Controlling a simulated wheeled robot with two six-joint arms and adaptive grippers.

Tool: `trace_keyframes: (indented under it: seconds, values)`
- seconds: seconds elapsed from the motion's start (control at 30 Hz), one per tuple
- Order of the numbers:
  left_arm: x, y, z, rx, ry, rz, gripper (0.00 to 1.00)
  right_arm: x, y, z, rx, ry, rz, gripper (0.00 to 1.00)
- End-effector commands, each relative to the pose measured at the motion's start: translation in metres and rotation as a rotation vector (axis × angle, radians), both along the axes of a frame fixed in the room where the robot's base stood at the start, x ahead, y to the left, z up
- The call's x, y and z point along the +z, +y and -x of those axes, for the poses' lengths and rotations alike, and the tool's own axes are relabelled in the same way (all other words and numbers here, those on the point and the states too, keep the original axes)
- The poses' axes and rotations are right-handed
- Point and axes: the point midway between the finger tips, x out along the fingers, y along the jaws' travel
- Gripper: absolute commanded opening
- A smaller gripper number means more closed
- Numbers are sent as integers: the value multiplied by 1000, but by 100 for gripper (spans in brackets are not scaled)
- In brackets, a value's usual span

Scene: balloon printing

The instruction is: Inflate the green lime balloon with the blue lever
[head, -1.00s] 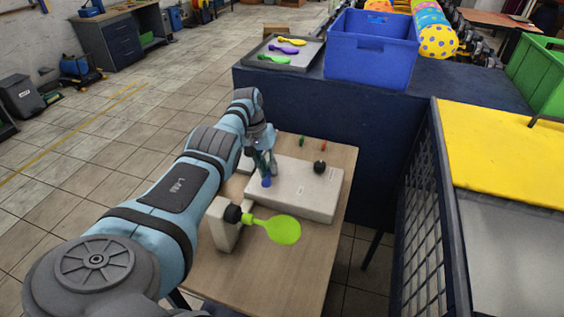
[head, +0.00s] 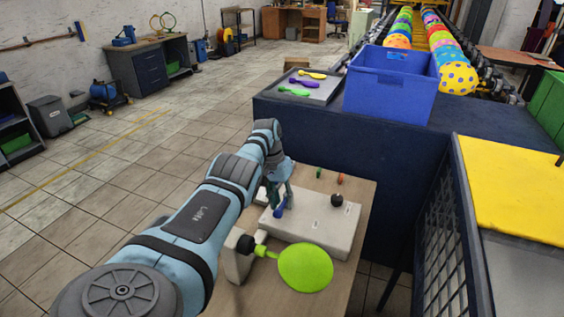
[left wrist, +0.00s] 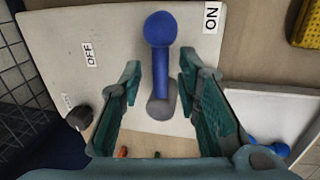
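The lime green balloon (head: 305,267) is swollen to a rounded shape, with its neck on the black nozzle (head: 245,245) of a white post. The blue lever (head: 281,210) stands on the white control box (head: 322,227). My left gripper (left wrist: 160,72) is open around the lever, one finger on each side with visible gaps. It also shows in the head view (head: 279,192). My right gripper is out of view.
A black knob (head: 337,199) is on the box, and small green and red buttons (head: 340,179) lie beyond it. A blue bin (head: 391,85) and a tray with several flat balloons (head: 330,92) stand on the dark counter behind. A mesh-sided table (head: 520,190) stands at right.

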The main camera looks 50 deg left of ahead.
Motion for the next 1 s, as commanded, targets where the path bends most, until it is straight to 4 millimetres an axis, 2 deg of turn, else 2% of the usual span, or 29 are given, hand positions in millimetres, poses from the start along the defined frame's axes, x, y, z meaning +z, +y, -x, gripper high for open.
trace_keyframes:
  seconds: [0.23,0.33,0.47,0.7,0.83,1.0]
  values:
    - [3,1,-1,3,-7,-4,33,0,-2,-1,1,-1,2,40]
    - [10,3,-2,2,-11,-5,33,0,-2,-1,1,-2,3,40]
    - [36,9,0,2,-12,-8,33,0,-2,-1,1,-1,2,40]
    - [100,19,4,3,-8,-2,33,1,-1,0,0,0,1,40]
    - [116,22,6,2,-6,-1,33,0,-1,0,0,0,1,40]
    - [119,23,7,1,-3,-2,33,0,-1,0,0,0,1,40]
